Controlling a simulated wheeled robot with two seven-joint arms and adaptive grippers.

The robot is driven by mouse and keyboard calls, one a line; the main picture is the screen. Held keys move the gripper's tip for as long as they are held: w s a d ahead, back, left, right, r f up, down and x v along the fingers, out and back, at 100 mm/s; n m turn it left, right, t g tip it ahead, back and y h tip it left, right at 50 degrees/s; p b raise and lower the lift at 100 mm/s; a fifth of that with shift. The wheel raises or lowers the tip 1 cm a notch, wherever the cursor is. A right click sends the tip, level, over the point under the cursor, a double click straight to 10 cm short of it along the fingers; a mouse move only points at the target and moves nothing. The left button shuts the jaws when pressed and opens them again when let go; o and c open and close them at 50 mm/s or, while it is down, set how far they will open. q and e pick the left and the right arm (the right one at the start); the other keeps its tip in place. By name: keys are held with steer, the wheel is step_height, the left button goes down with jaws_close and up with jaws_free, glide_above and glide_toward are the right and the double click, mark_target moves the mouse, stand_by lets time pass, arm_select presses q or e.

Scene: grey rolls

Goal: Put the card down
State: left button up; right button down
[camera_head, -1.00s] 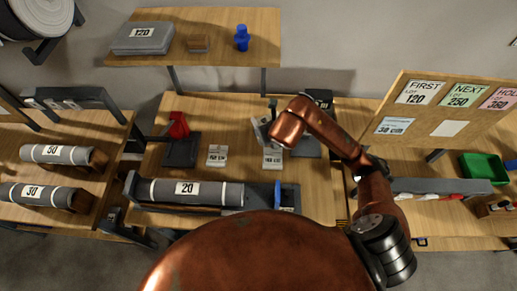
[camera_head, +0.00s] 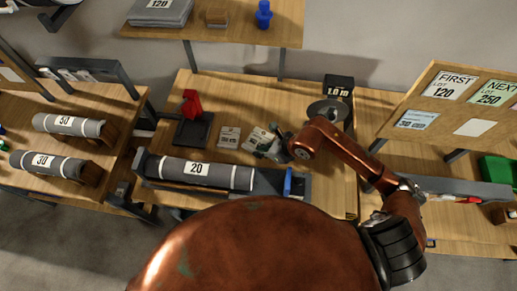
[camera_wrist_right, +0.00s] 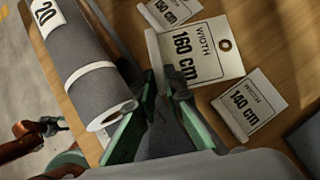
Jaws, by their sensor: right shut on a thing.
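My right gripper (camera_wrist_right: 160,98) is shut on the card reading WIDTH 160 cm (camera_wrist_right: 205,52), by the edge nearest the fingers. In the head view my right gripper (camera_head: 277,145) is over the middle bench, and the held card (camera_head: 257,138) shows at its left. The 150 cm card (camera_wrist_right: 168,12) and the 140 cm card (camera_wrist_right: 248,104) lie on either side of the held card. The gripper covers the 140 cm card in the head view. I cannot tell whether the held card touches the wood.
A grey roll labelled 20 (camera_head: 200,172) lies along the bench front, close to the gripper. A red tool (camera_head: 191,104) on a dark base stands left of the cards. A grey disc (camera_head: 328,111) and a black box (camera_head: 338,87) are behind right. A notice board (camera_head: 455,120) stands right.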

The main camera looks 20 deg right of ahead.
steer(key=w+f, duration=0.1)
steer(key=f, duration=0.1)
steer(key=w+f, duration=0.3)
steer(key=w, duration=0.1)
steer(key=shift+d+f, duration=0.35)
steer(key=shift+f, duration=0.05)
step_height(320, 180, down, 3)
steer(key=shift+f, duration=0.1)
arm_select(q)
steer(key=shift+s+f, duration=0.2)
steer(key=shift+s, duration=0.55)
arm_select(e)
steer(key=shift+w, duration=0.1)
steer(key=shift+f, duration=0.15)
steer(key=c, duration=2)
jaws_free()
steer(key=shift+d+r, duration=0.15)
steer(key=shift+r, duration=0.1)
arm_select(q)
steer(key=shift+r, duration=0.25)
arm_select(e)
steer(key=v, duration=1.1)
steer(key=shift+s+d+r, duration=0.15)
steer(key=shift+s+r, duration=0.1)
steer(key=shift+r, duration=0.05)
